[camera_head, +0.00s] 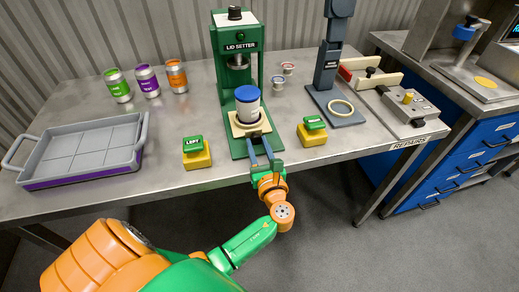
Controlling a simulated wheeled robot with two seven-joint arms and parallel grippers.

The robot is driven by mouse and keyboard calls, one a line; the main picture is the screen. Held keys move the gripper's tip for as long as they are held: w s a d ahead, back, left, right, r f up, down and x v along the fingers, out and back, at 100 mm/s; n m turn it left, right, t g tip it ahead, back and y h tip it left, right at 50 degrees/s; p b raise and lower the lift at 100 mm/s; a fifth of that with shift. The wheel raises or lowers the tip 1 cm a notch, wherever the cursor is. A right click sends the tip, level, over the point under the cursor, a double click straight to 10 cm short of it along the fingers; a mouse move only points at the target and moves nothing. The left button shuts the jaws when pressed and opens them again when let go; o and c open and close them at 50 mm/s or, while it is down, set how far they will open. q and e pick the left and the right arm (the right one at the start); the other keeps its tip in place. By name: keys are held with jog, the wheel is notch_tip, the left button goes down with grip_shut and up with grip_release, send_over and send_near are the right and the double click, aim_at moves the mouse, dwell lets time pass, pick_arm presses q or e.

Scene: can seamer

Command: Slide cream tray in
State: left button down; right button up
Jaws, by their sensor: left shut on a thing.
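The cream tray (237,129) sits at the front of the green lid setter (231,52), low down near its base. My left gripper (261,145) reaches up from the front edge of the table and is shut at the tray's front side. The exact place where its fingers grip is small and hard to make out. My right gripper is not in view.
Yellow-and-green button boxes stand left (196,158) and right (312,136) of the lid setter. A grey tray (77,150) and several cans (148,81) are at left. A dark press (330,70) stands at right. Two small cups (279,83) sit behind.

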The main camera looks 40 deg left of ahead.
pick_arm(q)
jog(key=c, duration=0.5)
grip_release()
jog(key=v, duration=0.7)
